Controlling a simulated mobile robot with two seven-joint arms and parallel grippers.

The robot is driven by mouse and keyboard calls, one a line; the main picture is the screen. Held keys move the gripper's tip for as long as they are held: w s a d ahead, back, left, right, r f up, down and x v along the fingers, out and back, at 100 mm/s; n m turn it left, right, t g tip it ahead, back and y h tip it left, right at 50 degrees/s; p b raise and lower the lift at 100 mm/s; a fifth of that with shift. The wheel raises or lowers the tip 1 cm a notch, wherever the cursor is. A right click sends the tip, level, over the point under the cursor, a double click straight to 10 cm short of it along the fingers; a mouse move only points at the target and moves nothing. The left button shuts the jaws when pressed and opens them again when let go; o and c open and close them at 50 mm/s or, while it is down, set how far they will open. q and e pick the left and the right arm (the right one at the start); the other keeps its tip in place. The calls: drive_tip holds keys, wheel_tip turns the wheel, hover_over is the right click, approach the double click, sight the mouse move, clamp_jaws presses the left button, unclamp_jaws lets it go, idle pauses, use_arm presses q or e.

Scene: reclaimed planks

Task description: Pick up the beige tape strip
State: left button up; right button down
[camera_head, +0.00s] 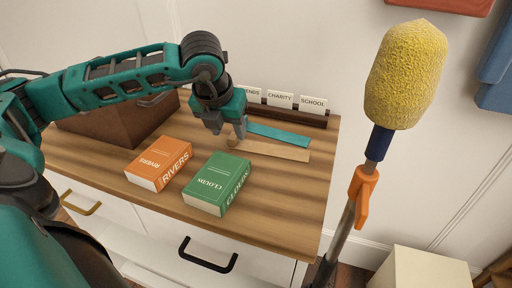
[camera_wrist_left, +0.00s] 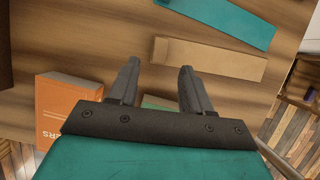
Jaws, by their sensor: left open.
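The beige tape strip (camera_head: 272,150) lies flat on the wooden top of the cabinet, in front of a teal strip (camera_head: 279,135). In the left wrist view the beige strip (camera_wrist_left: 210,59) lies just beyond my fingertips, and the teal strip (camera_wrist_left: 222,17) lies farther up. My left gripper (camera_head: 228,133) is open, pointing down near the left end of the beige strip in the head view. In the left wrist view its two fingers (camera_wrist_left: 158,68) are apart with nothing held between them. My right gripper is not in view.
An orange book (camera_head: 159,163) and a green book (camera_head: 217,184) lie in front of the strips. A brown box (camera_head: 110,122) stands at the left. A rack with labelled cards (camera_head: 280,100) stands at the back. A yellow roller on a pole (camera_head: 405,75) stands to the right.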

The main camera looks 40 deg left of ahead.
sight(231, 139)
use_arm(q)
drive_tip(key=x, duration=0.3)
drive_tip(key=shift+s+f, duration=0.1)
drive_tip(key=shift+f, duration=0.15)
clamp_jaws()
